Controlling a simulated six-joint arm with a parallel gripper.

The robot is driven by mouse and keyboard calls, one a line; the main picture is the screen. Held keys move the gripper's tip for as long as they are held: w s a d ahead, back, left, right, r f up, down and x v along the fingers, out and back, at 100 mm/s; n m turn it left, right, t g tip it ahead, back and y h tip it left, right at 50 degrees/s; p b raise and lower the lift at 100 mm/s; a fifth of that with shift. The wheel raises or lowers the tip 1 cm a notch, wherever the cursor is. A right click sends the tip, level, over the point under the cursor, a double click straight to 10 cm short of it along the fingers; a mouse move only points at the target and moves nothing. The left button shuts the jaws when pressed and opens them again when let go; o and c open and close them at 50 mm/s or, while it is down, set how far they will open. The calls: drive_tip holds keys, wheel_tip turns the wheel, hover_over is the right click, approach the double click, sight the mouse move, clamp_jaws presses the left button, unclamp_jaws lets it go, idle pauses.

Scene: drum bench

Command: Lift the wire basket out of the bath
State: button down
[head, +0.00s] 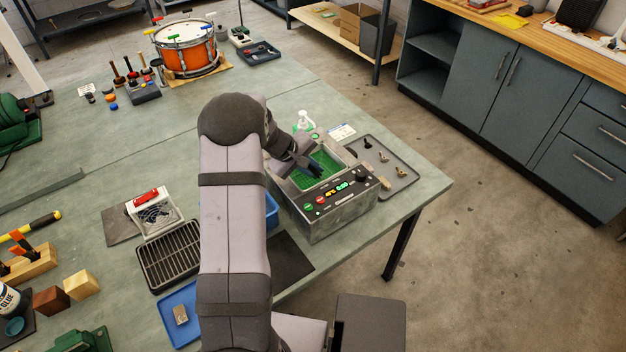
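The bath (335,223) is a grey metal tank with a control panel of lit buttons and a green display on its near side. Its opening shows bright green inside. I cannot make out the wire basket in the bath; my gripper and arm cover part of the opening.
A grey tray (400,172) with small metal parts lies right of the bath, near the table edge. A black slatted rack (170,256), a white box with a red top piece (152,212) and a blue tray (177,330) lie left of my arm. An orange drum (187,52) stands far back.

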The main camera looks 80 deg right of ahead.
sight(313, 168)
drive_tip(key=shift+r+b, duration=1.1)
drive_tip(key=shift+r, duration=3.95)
drive_tip(key=shift+r, duration=0.1)
